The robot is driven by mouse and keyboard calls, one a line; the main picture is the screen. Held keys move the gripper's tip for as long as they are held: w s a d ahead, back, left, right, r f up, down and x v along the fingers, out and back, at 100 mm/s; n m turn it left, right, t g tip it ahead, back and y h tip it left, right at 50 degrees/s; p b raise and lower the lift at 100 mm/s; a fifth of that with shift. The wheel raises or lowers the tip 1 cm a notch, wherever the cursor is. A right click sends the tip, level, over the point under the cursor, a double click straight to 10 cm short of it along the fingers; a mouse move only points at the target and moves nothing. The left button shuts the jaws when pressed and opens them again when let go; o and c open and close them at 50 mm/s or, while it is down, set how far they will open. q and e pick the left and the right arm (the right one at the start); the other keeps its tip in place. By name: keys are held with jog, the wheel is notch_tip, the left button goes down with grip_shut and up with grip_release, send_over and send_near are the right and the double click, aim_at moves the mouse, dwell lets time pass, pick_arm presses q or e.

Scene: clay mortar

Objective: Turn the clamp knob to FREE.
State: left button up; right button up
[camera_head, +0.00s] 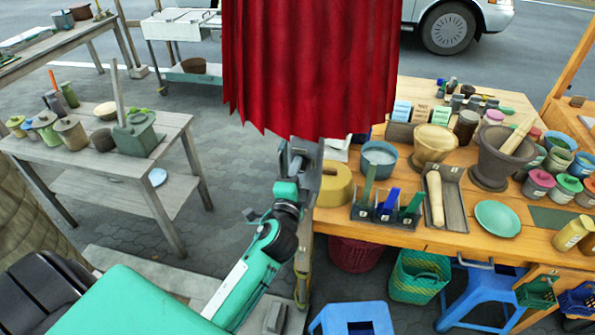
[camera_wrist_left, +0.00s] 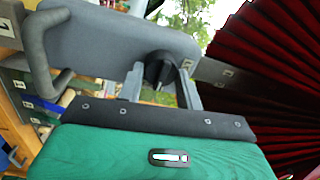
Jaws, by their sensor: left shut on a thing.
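The clamp knob (camera_wrist_left: 160,68) is round and black and sits on a grey clamp body (camera_wrist_left: 100,38) in the left wrist view. My left gripper (camera_wrist_left: 163,88) has one finger on each side of the knob and is shut on it. A pale pointer mark shows at the knob's lower edge; I cannot read any FREE label. In the head view my left gripper (camera_head: 298,165) is at the grey post just below the red cloth, and the knob is hidden there. My right gripper is not in view.
A red pleated cloth (camera_head: 310,60) hangs right above the gripper. A wooden table (camera_head: 450,236) with a mortar (camera_head: 490,160), bowls and jars stands to the right. A grey side table (camera_head: 60,160) stands left.

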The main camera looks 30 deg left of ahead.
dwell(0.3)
pick_arm(q)
jog(key=o, duration=1)
jog(key=b+v, duration=0.5)
jog(key=v, duration=0.8)
jog(key=shift+s+d, duration=0.15)
jog(key=shift+s, duration=0.2)
jog(key=shift+f, duration=0.2)
